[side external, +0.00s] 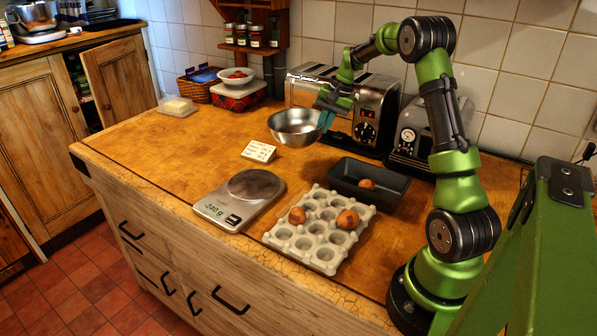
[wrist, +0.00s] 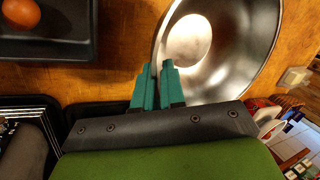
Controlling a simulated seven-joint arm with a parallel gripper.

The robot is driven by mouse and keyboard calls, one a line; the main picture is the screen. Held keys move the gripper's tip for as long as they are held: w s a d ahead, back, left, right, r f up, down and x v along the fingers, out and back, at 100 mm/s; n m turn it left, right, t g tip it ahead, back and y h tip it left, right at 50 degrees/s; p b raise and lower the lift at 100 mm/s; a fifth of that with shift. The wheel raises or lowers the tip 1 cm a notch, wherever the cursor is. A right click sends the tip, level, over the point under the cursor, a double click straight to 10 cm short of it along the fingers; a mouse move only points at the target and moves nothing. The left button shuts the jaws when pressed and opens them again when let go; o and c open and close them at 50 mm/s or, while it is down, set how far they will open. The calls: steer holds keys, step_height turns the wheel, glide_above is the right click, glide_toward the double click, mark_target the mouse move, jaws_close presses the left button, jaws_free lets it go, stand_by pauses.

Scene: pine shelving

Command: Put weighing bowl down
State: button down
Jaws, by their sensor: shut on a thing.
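The weighing bowl (side external: 295,127), a shiny round metal bowl, is upright near the middle of the counter's back half. My gripper (side external: 326,119) is at the bowl's right rim, its teal fingers shut on it. In the wrist view the fingertips (wrist: 157,75) meet the rim of the bowl (wrist: 235,70). I cannot tell whether the bowl's base touches the wood or hangs just above it. The kitchen scale (side external: 240,205) stands at the counter's front with an empty round plate; its display seems to read -240 g.
An egg tray (side external: 285,236) with two eggs and a dark loaf tin (side external: 343,187) with one egg lie to the right. A toaster (side external: 349,100) stands behind. The counter's left part is mostly clear (side external: 160,150).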

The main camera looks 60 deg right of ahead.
steer(key=d+f, duration=0.1)
steer(key=f, duration=0.2)
steer(key=d+f+n, duration=0.1)
steer(key=f, duration=0.2)
steer(key=s+d+f+n+y, duration=0.1)
steer(key=f, duration=0.2)
steer(key=shift+d+f, duration=0.15)
steer(key=shift+d, duration=0.05)
stand_by(0.3)
steer(key=c, duration=1.7)
jaws_free()
steer(key=shift+f, duration=0.2)
steer(key=o, duration=0.5)
